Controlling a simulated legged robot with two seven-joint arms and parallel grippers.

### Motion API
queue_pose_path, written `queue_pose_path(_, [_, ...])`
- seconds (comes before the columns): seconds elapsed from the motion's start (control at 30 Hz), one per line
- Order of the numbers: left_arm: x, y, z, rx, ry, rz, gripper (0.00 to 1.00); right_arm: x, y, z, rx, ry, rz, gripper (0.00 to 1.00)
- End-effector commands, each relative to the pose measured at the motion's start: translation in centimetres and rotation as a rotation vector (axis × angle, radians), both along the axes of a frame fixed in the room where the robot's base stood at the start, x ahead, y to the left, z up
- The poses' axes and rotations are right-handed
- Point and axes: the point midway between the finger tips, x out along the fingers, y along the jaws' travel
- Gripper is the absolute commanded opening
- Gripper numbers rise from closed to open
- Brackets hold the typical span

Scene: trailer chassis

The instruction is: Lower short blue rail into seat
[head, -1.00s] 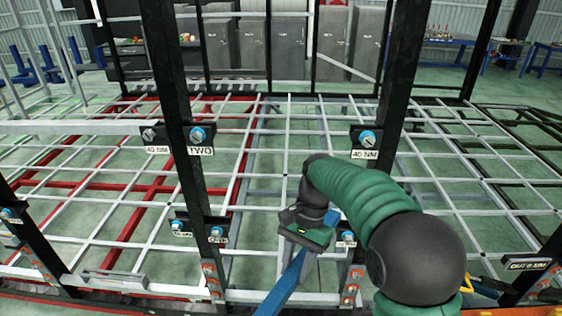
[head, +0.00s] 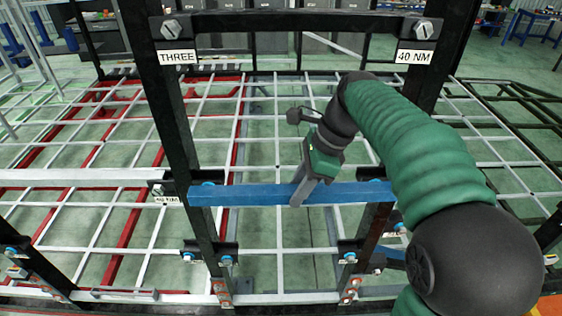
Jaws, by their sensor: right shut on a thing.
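The short blue rail (head: 245,194) lies level across the two black uprights, the left post (head: 180,120) and the right post (head: 372,235). My right gripper (head: 300,190) is shut on the rail near its middle, from above. The rail's left end reaches just past the left post; its right end is partly hidden by my green arm. Blue bolt heads show just above the rail at the left post (head: 208,184) and near the right post. The rail hides the brackets there, so I cannot tell whether it touches a seat. My left gripper is out of view.
A black crossbar (head: 300,22) joins the posts above, with plates marked THREE (head: 178,57) and 40 NM (head: 415,57). Lower brackets (head: 226,256) (head: 350,254) sit beneath the rail. A white lattice frame lies behind, with open space between the posts.

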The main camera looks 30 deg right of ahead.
Motion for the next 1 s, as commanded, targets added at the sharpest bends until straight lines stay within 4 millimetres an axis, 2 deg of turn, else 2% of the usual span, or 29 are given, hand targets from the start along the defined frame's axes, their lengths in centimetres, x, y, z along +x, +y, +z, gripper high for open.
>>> queue_pose_path(0.27, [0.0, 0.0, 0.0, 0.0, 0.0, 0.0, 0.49, -1.1, -0.2, 0.4, 0.001, -0.01, -0.001, 0.0])
queue_pose_path(0.43, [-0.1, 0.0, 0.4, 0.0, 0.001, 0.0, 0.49, -0.7, -0.2, 0.5, 0.003, -0.009, -0.001, 0.0])
queue_pose_path(1.0, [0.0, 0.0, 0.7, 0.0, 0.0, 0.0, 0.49, 5.2, -3.3, -0.3, 0.004, -0.007, -0.002, 0.0])
